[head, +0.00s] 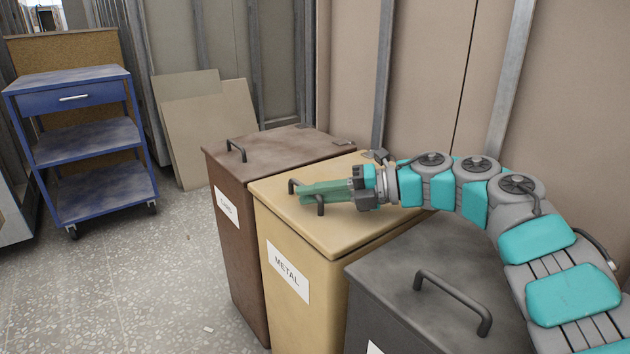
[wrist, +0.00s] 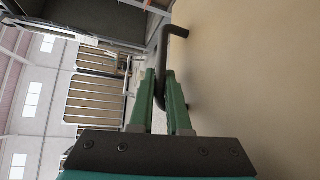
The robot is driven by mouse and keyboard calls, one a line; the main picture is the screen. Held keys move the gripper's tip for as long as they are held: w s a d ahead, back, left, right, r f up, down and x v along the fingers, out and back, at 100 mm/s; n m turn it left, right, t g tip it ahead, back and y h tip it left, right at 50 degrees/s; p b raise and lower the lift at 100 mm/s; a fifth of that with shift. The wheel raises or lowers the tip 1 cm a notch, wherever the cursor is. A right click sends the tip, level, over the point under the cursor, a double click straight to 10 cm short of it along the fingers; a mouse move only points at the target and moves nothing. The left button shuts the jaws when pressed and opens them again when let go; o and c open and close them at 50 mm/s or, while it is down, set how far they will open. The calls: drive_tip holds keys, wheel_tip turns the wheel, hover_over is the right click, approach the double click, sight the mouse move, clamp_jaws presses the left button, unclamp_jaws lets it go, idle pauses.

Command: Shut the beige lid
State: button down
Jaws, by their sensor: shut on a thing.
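The beige lid (head: 312,222) tops the beige bin labelled METAL (head: 283,262), in the middle of the head view. It looks down flat on the bin. The lid also fills the right side of the wrist view (wrist: 255,80). A dark bar handle (head: 293,184) stands near the lid's front edge. My gripper (head: 305,194) reaches over the lid from the right, its green fingers at the handle. In the wrist view the fingers (wrist: 160,95) are shut on the handle bar (wrist: 165,50). Part of the handle is hidden behind the fingers.
A brown bin (head: 268,152) with a closed lid stands close on the left. A dark grey bin (head: 400,270) with a handle stands close on the right, under my arm. A blue cart (head: 80,145) is at the far left. The floor (head: 190,270) in front is mostly clear.

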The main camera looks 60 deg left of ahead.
sight(353, 213)
drive_tip(key=shift+f, duration=0.65)
drive_tip(key=shift+f, duration=0.1)
drive_tip(key=c, duration=1.2)
unclamp_jaws()
drive_tip(key=shift+o, duration=0.2)
drive_tip(key=v, duration=0.8)
drive_tip(key=shift+r, duration=0.2)
